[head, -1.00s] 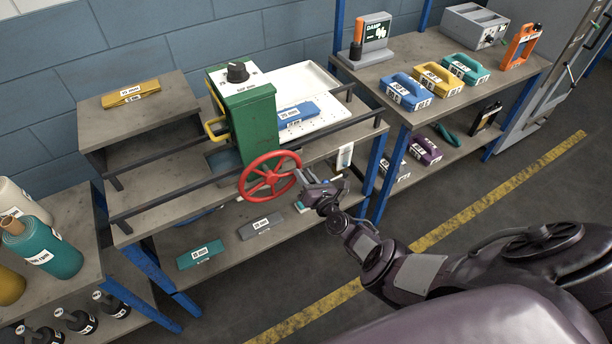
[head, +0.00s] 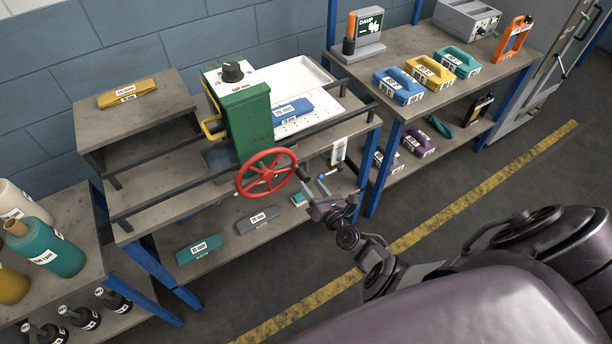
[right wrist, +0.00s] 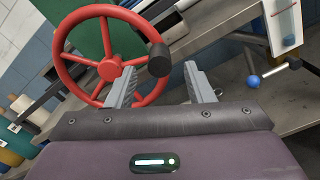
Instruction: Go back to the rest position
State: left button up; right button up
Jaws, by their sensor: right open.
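My right gripper (head: 315,187) is open and empty in the head view, just right of and below the red handwheel (head: 267,173). In the right wrist view its two grey fingers (right wrist: 162,88) stand apart, with the red handwheel (right wrist: 108,62) behind the left finger. The handwheel's dark knob (right wrist: 159,61) shows between the fingers and beyond them; I see no grip on it. The wheel sits on the front of a green box (head: 247,122) on rails. My left gripper does not show in either view.
A workbench with black rails (head: 165,195) stands ahead, holding a white tray (head: 325,85) with a blue block. A shelf (head: 430,45) at the right carries coloured blocks. Open floor with a yellow line (head: 480,190) lies at the right.

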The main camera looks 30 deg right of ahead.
jog(key=shift+s, duration=0.35)
jog(key=shift+f, duration=0.15)
jog(key=s+a+f+n+g+y+b, duration=0.1)
jog(key=s+a+f+n+g, duration=0.15)
jog(key=s+f+n, duration=0.45)
jog(key=s+a+f+n+g+y+b, duration=0.15)
jog(key=s+f+n+g, duration=0.3)
jog(key=f+n, duration=0.45)
jog(key=s+a+f+n+g+b, duration=0.2)
jog(key=s+a+f+n+g, duration=0.1)
jog(key=s+f+n, duration=0.5)
jog(key=s+f+n+g+h+b, duration=0.1)
jog(key=s+f+n+g, duration=0.2)
jog(key=s+f+n, duration=0.3)
jog(key=s+f+n+g+h+b, duration=0.1)
jog(key=s+f+n+g, duration=0.3)
jog(key=s+n, duration=0.9)
jog(key=s+f+h, duration=0.1)
jog(key=s+f, duration=0.1)
jog(key=s, duration=0.3)
jog(key=shift+a+n, duration=0.15)
jog(key=shift+n, duration=0.15)
